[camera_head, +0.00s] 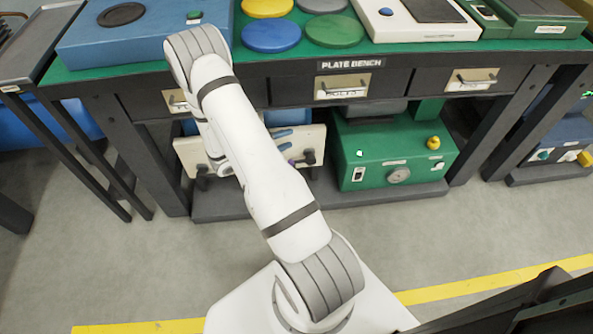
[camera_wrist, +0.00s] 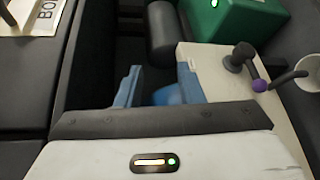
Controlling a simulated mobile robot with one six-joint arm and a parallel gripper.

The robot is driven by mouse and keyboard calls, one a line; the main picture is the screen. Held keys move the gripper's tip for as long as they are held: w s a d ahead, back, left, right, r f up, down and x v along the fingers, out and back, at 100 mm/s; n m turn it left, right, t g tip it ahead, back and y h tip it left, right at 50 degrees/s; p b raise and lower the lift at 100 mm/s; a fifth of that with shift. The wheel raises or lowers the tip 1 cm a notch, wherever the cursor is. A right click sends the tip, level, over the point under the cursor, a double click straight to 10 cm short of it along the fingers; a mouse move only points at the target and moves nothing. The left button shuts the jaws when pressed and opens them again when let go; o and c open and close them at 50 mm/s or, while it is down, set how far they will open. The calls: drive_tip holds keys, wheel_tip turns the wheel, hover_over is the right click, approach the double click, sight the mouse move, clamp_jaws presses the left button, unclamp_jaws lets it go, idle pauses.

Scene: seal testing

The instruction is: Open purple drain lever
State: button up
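The purple drain lever end (camera_wrist: 259,85) shows in the wrist view as a small purple knob at the right, beside a black knob (camera_wrist: 240,57) on a cream panel (camera_wrist: 205,55). In the head view a small purple spot (camera_head: 291,162) shows on the same cream panel (camera_head: 318,138) under the bench, partly hidden by my arm. My gripper (camera_wrist: 160,82) has two blue fingers standing apart with nothing held between them. The lever lies to the right of the fingers, apart from them. In the head view my arm mostly hides the gripper.
A green box (camera_head: 395,152) with a yellow knob stands right of the panel on the low shelf (camera_head: 370,200). The plate bench (camera_head: 420,60) with drawers overhangs both. In the wrist view a white cylinder (camera_wrist: 308,85) and grey curved pipe are near the lever. Open floor lies in front.

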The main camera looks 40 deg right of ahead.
sight(298, 161)
wheel_tip(298, 161, down, 18)
drive_tip(key=n+t+b, duration=0.3)
drive_tip(key=t+b, duration=0.1)
drive_tip(key=t, duration=0.1)
drive_tip(key=x, duration=0.2)
drive_tip(key=b+x, duration=0.1)
drive_tip(key=x, duration=0.2)
drive_tip(key=b+x, duration=0.1)
drive_tip(key=x, duration=0.2)
drive_tip(key=shift+w+f, duration=0.35)
drive_tip(key=shift+c, duration=0.3)
drive_tip(key=shift+a, duration=0.1)
clamp_jaws()
drive_tip(key=shift+w, duration=0.1)
